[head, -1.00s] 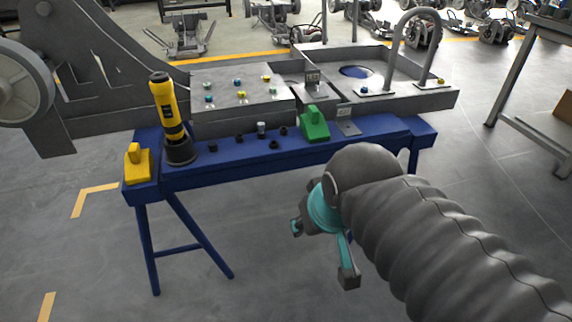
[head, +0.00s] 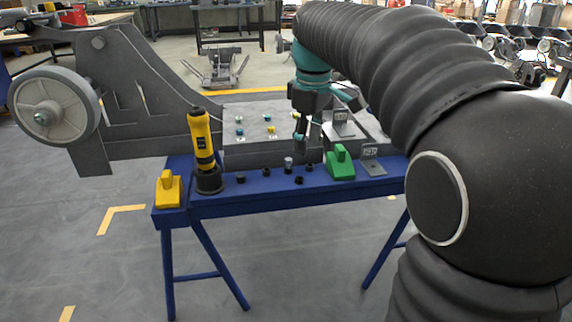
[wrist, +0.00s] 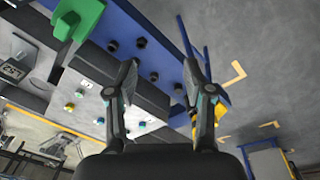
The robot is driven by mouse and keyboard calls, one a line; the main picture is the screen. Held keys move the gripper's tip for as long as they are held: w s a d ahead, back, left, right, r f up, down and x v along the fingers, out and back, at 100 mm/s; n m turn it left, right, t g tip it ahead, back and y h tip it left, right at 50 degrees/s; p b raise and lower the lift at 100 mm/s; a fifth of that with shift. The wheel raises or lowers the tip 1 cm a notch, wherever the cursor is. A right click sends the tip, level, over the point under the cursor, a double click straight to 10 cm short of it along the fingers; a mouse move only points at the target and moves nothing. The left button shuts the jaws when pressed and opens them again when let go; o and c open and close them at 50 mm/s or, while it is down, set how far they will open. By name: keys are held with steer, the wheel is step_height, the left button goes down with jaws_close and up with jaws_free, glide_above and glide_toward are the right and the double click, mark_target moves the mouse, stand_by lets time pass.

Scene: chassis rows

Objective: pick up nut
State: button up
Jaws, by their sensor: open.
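Several small dark nuts (head: 266,172) stand on the blue bench, with one silver piece (head: 288,163) among them. In the wrist view, dark nuts (wrist: 154,76) show on the blue top, one of them between the fingers in the picture. Whether it lies truly between them in depth I cannot tell. My gripper (wrist: 160,70) is open and empty, with its fingers apart. In the head view my gripper (head: 322,122) hangs above the bench's back edge, near the grey panel and behind the silver piece. My arm hides part of the scene on the right.
A yellow and black tool (head: 201,140) stands in a dark holder beside a yellow block (head: 168,189). A green block (head: 340,163) and a grey bracket (head: 371,160) stand right of the nuts. The grey panel (head: 235,156) behind carries coloured fasteners. The bench front is clear.

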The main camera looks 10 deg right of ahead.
steer(key=n+g, duration=0.1)
steer(key=n, duration=0.1)
glide_above(300, 183)
steer(key=shift+n, duration=0.4)
steer(key=f, duration=0.6)
steer(key=f+b, duration=0.1)
steer(key=f, duration=0.2)
steer(key=shift+w, duration=0.4)
steer(key=shift+w+d+f+b, duration=0.1)
steer(key=shift+f+b, duration=0.1)
steer(key=shift+f, duration=1.15)
steer(key=shift+d+f+b, duration=0.1)
steer(key=shift+f+b, duration=0.1)
steer(key=shift+f, duration=1.1)
jaws_close()
